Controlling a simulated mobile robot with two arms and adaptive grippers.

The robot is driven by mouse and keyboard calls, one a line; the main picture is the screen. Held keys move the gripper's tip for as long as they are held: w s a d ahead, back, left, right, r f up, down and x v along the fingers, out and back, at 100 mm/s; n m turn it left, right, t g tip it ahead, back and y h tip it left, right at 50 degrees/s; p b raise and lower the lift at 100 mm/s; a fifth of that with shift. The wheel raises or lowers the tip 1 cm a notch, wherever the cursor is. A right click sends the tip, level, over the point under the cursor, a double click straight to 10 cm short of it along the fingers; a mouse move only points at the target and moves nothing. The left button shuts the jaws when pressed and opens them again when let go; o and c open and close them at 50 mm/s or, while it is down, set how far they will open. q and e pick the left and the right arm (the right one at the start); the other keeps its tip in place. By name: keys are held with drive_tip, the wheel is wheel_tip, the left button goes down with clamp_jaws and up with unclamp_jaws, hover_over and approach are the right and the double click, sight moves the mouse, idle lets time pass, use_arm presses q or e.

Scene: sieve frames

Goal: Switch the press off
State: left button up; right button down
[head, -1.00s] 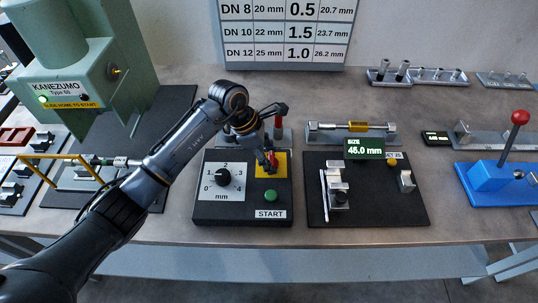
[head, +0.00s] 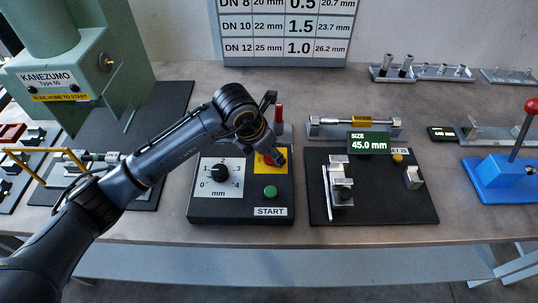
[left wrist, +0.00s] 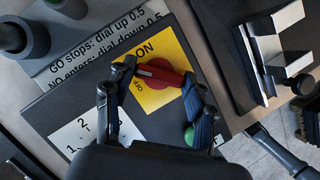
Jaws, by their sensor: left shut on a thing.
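The switch is a red rotary handle (left wrist: 162,76) on a yellow plate (left wrist: 170,50) marked ON and OFF, on top of a black control box (head: 240,208). My left gripper (left wrist: 152,80) reaches down over it, with a finger on each side, and is shut on the red handle. My right gripper is not in view.
The box also has a dial (head: 221,171) and a green START button (head: 270,192). A gauge station with a 45.0 mm display (head: 370,143) stands close at right, and a blue lever press (head: 503,178) farther right.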

use_arm(q)
drive_tip(key=n+y+b, duration=0.1)
drive_tip(key=n+b, duration=0.1)
drive_tip(key=n+t+y+b, duration=0.1)
drive_tip(key=n+b, duration=0.1)
drive_tip(key=n, duration=0.1)
drive_tip(key=shift+s+d+f, duration=0.1)
drive_tip(key=shift+d+f, duration=0.1)
drive_tip(key=shift+r+n+y+b, duration=0.15)
drive_tip(key=shift+n+y+b, duration=0.55)
drive_tip(key=shift+n+b, duration=1.1)
drive_tip(key=shift+n, duration=0.4)
drive_tip(key=o, duration=1.2)
drive_tip(key=shift+c, duration=0.2)
